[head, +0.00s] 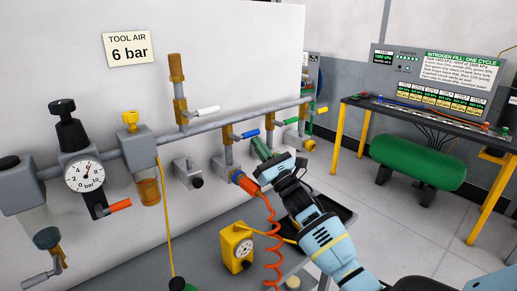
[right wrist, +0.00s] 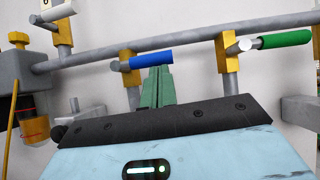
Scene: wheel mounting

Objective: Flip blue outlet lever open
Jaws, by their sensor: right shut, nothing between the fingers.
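The blue outlet lever (head: 249,133) sticks out to the right from a brass valve on a drop below the grey air pipe, crosswise to the drop. My left gripper is not in view.
A white lever (head: 207,111) and a green lever (head: 291,121) flank the blue one. An orange coiled hose (head: 271,235) hangs from the blue-lever outlet. A yellow device (head: 237,248) and a dark tray (head: 338,219) are below. A gauge regulator (head: 85,176) is at left.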

